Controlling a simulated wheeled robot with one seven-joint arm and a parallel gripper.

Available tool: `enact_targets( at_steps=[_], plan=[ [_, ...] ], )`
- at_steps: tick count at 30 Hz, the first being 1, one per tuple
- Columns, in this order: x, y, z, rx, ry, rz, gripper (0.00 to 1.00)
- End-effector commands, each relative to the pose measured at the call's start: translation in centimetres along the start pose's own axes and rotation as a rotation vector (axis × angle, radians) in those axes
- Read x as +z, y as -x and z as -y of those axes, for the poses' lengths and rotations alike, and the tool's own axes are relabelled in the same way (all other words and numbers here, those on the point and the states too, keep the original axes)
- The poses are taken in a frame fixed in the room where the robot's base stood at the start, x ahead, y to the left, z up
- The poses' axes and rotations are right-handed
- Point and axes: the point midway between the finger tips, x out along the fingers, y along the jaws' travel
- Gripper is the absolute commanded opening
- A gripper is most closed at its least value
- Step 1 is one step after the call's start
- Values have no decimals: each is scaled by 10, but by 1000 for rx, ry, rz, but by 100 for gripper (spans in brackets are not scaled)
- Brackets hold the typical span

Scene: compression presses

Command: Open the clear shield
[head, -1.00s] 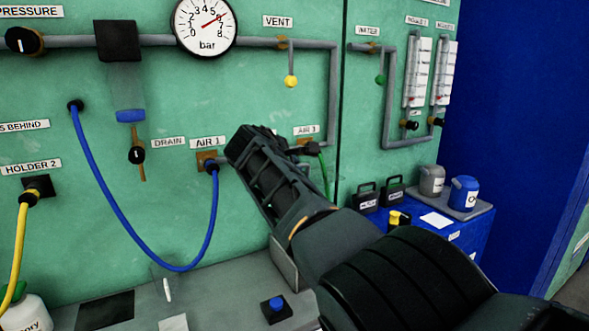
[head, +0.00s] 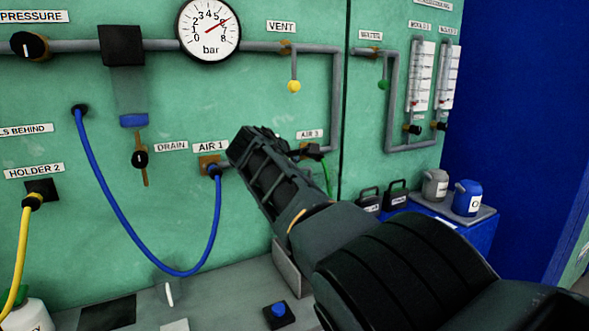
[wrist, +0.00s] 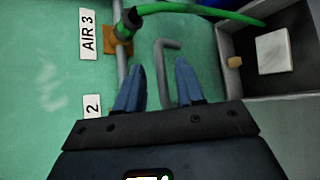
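A faint see-through panel with a small white grip (head: 169,293) stands over the grey bench in the lower left of the head view; it may be the clear shield, but its outline is hard to make out. My gripper (head: 243,143) is up and to the right of it, in front of the green wall between the AIR 1 and AIR 3 labels. In the wrist view my gripper (wrist: 158,85) is open, its two blue fingers apart. A bent grey rod (wrist: 165,62) shows beyond and between the fingertips; I see no grip on it.
A blue hose (head: 125,230) loops from the wall to AIR 1. A green hose (wrist: 200,9) runs from the AIR 3 fitting. A blue push button (head: 278,311) sits on the bench. Cans (head: 467,197) stand on a shelf at right.

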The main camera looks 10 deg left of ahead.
Motion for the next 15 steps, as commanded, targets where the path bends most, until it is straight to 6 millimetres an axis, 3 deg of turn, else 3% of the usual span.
enact_targets(
  at_steps=[8,15],
  plan=[
    [0,2,0,0,0,0,38],
    [0,17,0,1,-1,0,38]
  ],
)
